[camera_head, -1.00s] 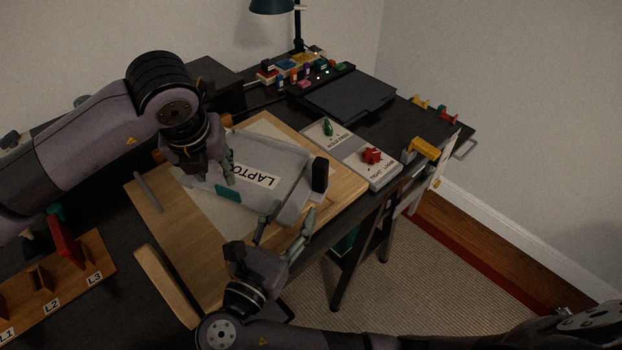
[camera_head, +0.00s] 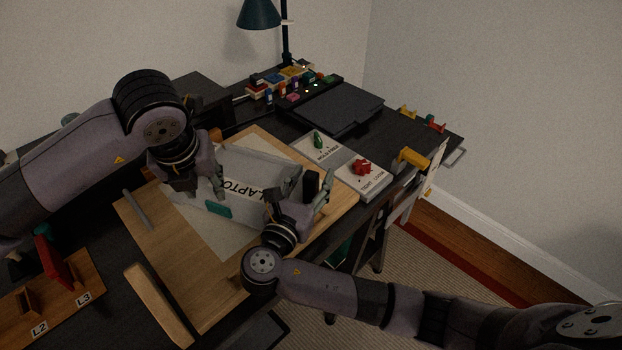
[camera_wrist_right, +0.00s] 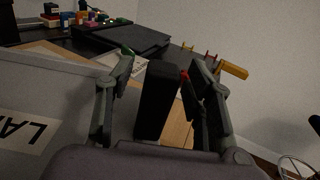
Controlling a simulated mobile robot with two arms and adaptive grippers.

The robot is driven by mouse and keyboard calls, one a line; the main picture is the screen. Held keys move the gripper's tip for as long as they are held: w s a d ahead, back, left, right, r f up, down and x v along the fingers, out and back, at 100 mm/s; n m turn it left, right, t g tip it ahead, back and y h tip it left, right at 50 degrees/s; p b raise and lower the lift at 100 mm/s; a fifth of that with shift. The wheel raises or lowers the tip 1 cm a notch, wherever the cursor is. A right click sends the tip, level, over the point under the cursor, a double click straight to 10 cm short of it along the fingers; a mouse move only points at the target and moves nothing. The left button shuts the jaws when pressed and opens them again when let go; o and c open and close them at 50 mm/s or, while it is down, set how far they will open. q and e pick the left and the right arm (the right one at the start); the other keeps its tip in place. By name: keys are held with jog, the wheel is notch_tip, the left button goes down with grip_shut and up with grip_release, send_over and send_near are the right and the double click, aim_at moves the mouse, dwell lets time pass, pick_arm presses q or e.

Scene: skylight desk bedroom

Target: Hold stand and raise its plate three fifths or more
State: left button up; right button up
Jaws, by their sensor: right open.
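The grey laptop stand (camera_head: 236,216) sits on the wooden board, its plate (camera_head: 262,168) labelled "LAPTOP". A teal piece (camera_head: 217,210) is on its near side and a black upright block (camera_head: 311,184) at its right end. My left gripper (camera_head: 208,188) is over the stand's left part; its fingers are partly hidden and I cannot tell if they grip it. My right gripper (camera_head: 312,196) is open at the right end, with the black block between its fingers; the right wrist view shows this block (camera_wrist_right: 156,100) with gaps to both fingers.
A panel with a green knob (camera_head: 318,140) and a red knob (camera_head: 362,167) lies just beyond the stand. A dark flat slab (camera_head: 335,108), small coloured items and a lamp (camera_head: 260,13) are at the back. A wooden rack (camera_head: 60,295) with a red piece stands at left.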

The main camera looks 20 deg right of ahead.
grip_shut()
dwell(0.6)
dwell(0.4)
